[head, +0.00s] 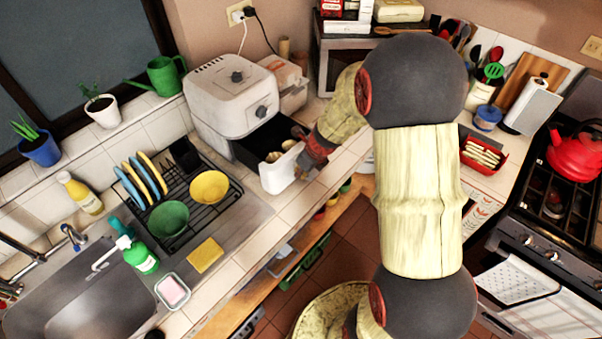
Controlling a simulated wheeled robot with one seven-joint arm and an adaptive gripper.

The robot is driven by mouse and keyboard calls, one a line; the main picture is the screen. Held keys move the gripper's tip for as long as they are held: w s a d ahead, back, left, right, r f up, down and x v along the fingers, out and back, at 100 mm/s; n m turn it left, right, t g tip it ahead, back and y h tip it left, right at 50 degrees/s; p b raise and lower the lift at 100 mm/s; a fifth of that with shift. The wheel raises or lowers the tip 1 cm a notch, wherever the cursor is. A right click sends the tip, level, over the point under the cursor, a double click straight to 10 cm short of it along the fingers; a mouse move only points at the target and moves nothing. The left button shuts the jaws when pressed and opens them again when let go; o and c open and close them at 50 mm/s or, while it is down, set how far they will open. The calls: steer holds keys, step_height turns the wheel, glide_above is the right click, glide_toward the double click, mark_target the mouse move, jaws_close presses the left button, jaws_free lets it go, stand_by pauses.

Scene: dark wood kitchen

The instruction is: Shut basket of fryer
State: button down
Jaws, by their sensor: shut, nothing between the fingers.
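The white air fryer (229,97) stands on the tiled counter against the wall. Its basket (276,177) is pulled out toward the lower right, with a dark interior and a white front. Some pale food seems to lie inside it. My gripper (304,168) is shut and empty at the right side of the basket's front. My gripper hides part of the basket front and its handle, and I cannot tell whether it touches them.
A black dish rack (203,205) with bowls and plates stands left of the basket. A microwave (345,65) stands behind my arm. A red kettle (574,150) sits on the stove at right. Bare counter tiles (250,256) lie in front of the rack.

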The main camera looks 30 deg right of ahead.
steer(key=w+a+p, duration=0.2)
steer(key=w+p, duration=0.2)
steer(key=w, duration=0.1)
steer(key=w+a+p, duration=0.1)
steer(key=w+p, duration=0.3)
steer(key=w, duration=0.1)
steer(key=w+a+p, duration=0.2)
steer(key=w+p, duration=0.3)
steer(key=shift+w+a+r, duration=0.15)
steer(key=shift+w+a, duration=0.15)
steer(key=shift+a, duration=0.05)
steer(key=shift+w+a+p, duration=0.2)
steer(key=shift+w+p, duration=0.2)
steer(key=shift+w, duration=0.1)
steer(key=shift+w+a+p, duration=0.15)
steer(key=shift+w+p, duration=0.25)
steer(key=shift+w, duration=0.1)
